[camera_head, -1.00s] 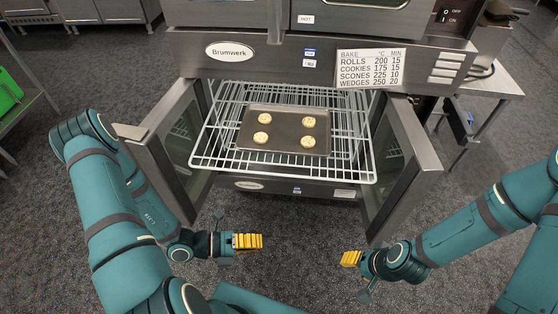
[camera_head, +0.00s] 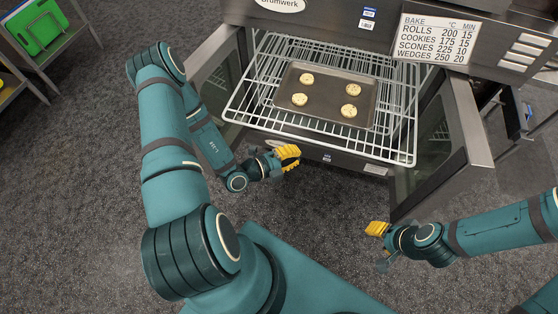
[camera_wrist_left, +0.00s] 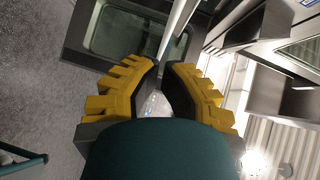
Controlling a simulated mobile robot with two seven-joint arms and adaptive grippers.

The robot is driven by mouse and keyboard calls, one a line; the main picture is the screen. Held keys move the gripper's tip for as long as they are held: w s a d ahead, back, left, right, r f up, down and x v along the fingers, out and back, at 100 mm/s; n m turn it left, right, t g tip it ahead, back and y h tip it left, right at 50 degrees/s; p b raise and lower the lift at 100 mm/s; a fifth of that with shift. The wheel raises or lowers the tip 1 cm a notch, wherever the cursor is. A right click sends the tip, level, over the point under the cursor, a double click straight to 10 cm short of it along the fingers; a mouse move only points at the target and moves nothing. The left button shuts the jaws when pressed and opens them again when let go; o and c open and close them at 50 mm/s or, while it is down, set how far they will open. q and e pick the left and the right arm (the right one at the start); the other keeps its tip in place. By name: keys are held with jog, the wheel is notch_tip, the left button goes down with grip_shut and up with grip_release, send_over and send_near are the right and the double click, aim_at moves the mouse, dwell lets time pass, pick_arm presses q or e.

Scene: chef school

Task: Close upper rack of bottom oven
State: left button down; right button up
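The bottom oven (camera_head: 338,30) stands with both side-hinged doors open: the left door (camera_head: 212,72) and the right door (camera_head: 450,140). Its upper wire rack (camera_head: 400,140) is pulled far out between the doors. A dark baking tray (camera_head: 325,92) with several pale cookies lies on it. My left gripper (camera_head: 289,156) is just in front of the rack's front edge, left of its middle, apparently not touching it. In the left wrist view its yellow fingers (camera_wrist_left: 163,72) nearly meet, with nothing between them. My right gripper (camera_head: 377,229) is low, left of the right door's lower end; its finger gap is unclear.
A bake-time chart (camera_head: 438,40) is on the oven front. A side table (camera_head: 545,118) stands at the right. A shelf with a green board (camera_head: 36,28) is at the far left. The grey floor (camera_head: 90,180) at the left is free.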

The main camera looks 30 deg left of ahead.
pick_arm(q)
jog(key=shift+w+a+f+b, duration=0.1)
jog(key=shift+w+a+f, duration=0.1)
jog(key=shift+w, duration=0.45)
jog(key=shift+w+a+f+b, duration=0.1)
jog(key=shift+w+a+b, duration=0.05)
jog(key=shift+w, duration=0.45)
jog(key=shift+w+a+f+b, duration=0.1)
jog(key=shift+w+a, duration=0.1)
jog(key=shift+w, duration=0.45)
pick_arm(e)
jog(key=shift+w+f, duration=0.1)
jog(key=shift+f, duration=0.4)
